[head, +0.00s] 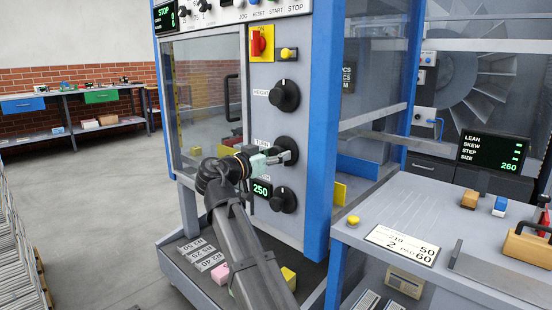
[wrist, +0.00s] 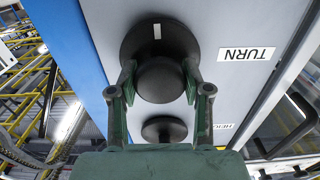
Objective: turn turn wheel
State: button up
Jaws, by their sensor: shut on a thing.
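The turn wheel (head: 286,147) is the middle of three dark round knobs on the machine's grey front panel. In the wrist view the wheel (wrist: 158,38) has a wide disc with a white mark at its picture-top edge and a round hub (wrist: 160,82). The TURN label (wrist: 248,54) beside it appears upside down. My gripper (head: 284,157) is at the wheel, and its fingers partly hide it in the head view. In the wrist view my gripper (wrist: 160,72) is shut on the hub, with one finger on each side.
The height knob (head: 285,95) is above and another knob (head: 283,199) below, beside a display (head: 261,189) reading 250. A blue post (head: 322,130) stands right of the panel. A grey table (head: 420,225) is at the right; open floor (head: 100,200) lies left.

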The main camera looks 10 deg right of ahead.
dwell(0.3)
jog(key=o, duration=1.2)
jog(key=v, duration=1.2)
jog(key=shift+r, duration=0.1)
jog(key=shift+d, duration=0.1)
